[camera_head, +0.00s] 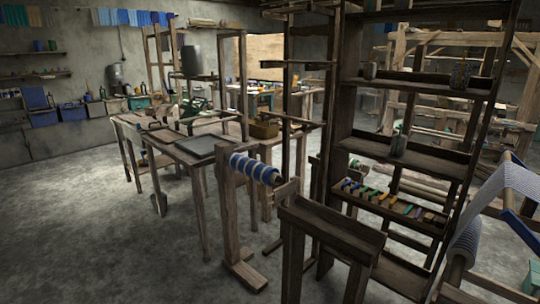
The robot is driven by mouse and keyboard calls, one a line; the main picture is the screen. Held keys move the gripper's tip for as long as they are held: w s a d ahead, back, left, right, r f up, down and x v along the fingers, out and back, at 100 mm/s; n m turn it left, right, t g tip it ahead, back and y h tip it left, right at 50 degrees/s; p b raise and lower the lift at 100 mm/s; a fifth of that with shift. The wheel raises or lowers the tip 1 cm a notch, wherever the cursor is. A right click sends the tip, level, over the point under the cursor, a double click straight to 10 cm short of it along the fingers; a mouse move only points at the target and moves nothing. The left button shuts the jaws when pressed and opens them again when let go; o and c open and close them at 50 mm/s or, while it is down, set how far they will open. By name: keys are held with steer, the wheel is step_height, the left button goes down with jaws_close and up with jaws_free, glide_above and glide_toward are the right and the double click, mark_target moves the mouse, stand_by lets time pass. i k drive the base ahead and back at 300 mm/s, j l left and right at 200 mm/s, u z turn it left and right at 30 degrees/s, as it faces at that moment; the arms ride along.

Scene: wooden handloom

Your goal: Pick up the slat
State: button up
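I cannot pick out with certainty which piece of wood is the slat, as many narrow wooden bars show in this view. Thin horizontal bars cross the dark upright frame (299,65) near the middle. Wooden looms with many beams (450,40) stand at the back right, partly hidden by a tall shelf. My gripper is not in view.
The tall wooden shelf (415,155) holds jars and a row of coloured pieces (380,197). A blue-and-white striped roll (254,168) sits on a wooden stand. A dark bench (330,229) is in front. Worktables (170,152) stand left of centre. Floor (90,230) is clear at left.

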mark_target(284, 116)
steer(key=i+j+z, duration=0.45)
steer(key=i+j, duration=1.1)
